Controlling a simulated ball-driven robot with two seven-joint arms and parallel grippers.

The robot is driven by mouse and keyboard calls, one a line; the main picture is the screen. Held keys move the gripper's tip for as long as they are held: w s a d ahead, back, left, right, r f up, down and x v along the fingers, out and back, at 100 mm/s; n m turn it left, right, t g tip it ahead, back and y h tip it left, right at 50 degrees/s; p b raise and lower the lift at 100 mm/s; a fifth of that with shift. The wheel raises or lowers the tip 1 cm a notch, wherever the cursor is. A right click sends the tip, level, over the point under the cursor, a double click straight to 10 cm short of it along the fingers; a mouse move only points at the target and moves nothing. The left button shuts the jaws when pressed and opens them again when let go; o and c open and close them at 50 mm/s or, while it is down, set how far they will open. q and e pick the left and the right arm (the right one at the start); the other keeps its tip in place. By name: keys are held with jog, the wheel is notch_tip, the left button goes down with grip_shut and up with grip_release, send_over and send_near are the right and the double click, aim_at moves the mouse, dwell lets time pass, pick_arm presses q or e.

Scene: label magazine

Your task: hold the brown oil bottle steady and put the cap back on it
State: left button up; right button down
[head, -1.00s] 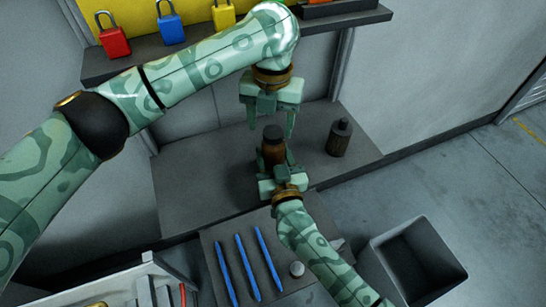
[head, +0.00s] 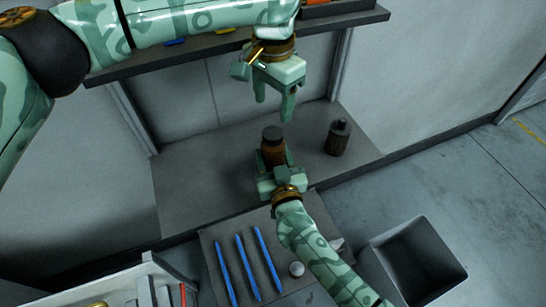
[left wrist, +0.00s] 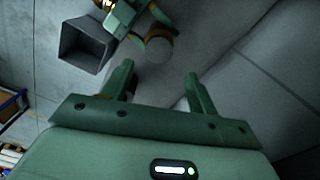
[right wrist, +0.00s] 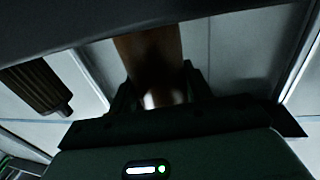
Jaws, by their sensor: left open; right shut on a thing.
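The brown oil bottle (head: 273,152) stands upright on the grey bench. The dark round cap (head: 272,134) sits on its top and looks level; whether it is fully tight I cannot tell. My right gripper (head: 275,167) is shut around the bottle's body. The right wrist view shows the brown bottle (right wrist: 150,58) between its dark fingers. My left gripper (head: 273,107) is open and empty above the cap, apart from it. In the left wrist view the cap's round grey top (left wrist: 158,50) shows beyond the open fingers.
A dark ribbed bottle (head: 338,138) stands to the right on the bench. Three blue sticks (head: 246,268) and a small white round thing (head: 297,269) lie on a lower front surface. A grey bin (head: 415,262) stands at the right. A shelf (head: 235,42) runs behind.

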aim_at(273, 131)
jog(key=shift+f, duration=0.1)
pick_arm(q)
jog(key=shift+f, duration=0.1)
jog(key=shift+f, duration=3.95)
jog(key=shift+w, duration=0.1)
jog(key=c, duration=1)
jog(key=o, duration=1.2)
notch_tip(273, 131, up, 12)
jog(key=shift+r, duration=0.1)
